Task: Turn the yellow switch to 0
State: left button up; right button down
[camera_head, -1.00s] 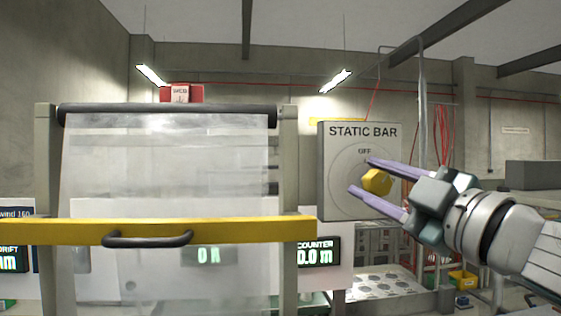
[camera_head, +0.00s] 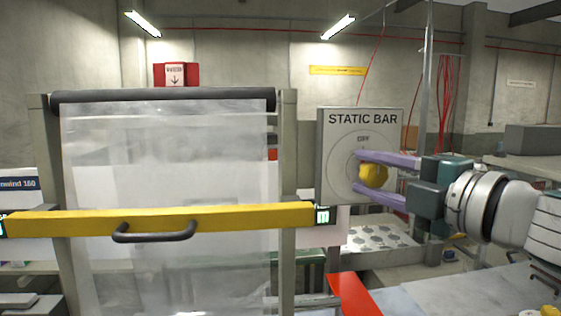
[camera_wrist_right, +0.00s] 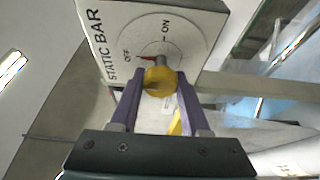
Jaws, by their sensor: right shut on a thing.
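The yellow switch (camera_head: 372,174) is a round yellow knob on the front of a grey panel (camera_head: 333,180) marked STATIC BAR. OFF is printed above the knob on its dial. My right gripper (camera_head: 357,172) has come in from the right and is shut on the yellow switch, one purple finger above it and one below. In the right wrist view the yellow switch (camera_wrist_right: 158,82) sits between the fingers (camera_wrist_right: 158,88). There a red pointer at its base lies toward the OFF mark, away from ON. No 0 mark shows. My left gripper is not in view.
A yellow bar (camera_head: 70,222) with a dark handle (camera_head: 155,237) crosses a translucent film sheet (camera_head: 165,160) left of the panel. A red sheet-like object (camera_head: 354,294) lies below the panel. A metal post (camera_head: 424,90) stands behind my right gripper.

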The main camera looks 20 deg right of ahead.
dwell(0.4)
jog(key=shift+c, duration=1.9)
grip_release()
jog(key=shift+s+d+f+b, duration=0.1)
jog(key=shift+s+f+b, duration=0.1)
jog(key=shift+s+b, duration=0.3)
jog(key=s+d+b, duration=0.1)
jog(key=s+b, duration=0.2)
jog(key=s, duration=0.5)
jog(key=shift+s+d+r, duration=0.15)
jog(key=shift+s+r, duration=0.1)
jog(key=shift+s, duration=0.15)
